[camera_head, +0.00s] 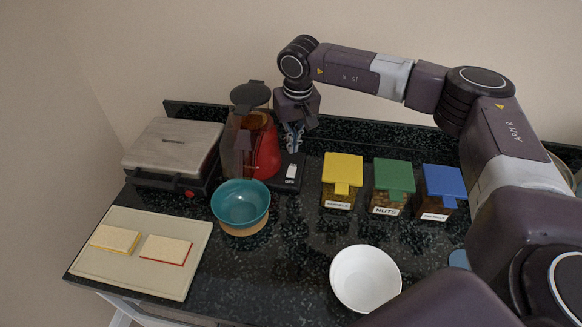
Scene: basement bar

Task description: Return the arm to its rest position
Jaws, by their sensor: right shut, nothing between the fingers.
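My right arm comes in from the right and arches over the back of the dark counter. My right gripper (293,138) points down, shut and empty, beside the red blender-like appliance (266,154) and above its black base with a white switch (291,171). Whether the fingertips touch the base or switch I cannot tell. My left gripper is not in view.
Jars with yellow (343,167), green (394,175) and blue (444,181) lids stand right of the gripper. A teal bowl (241,203), a white bowl (365,279), a press grill (172,147) and a board (150,277) with two bread slices occupy the counter. A wall stands behind.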

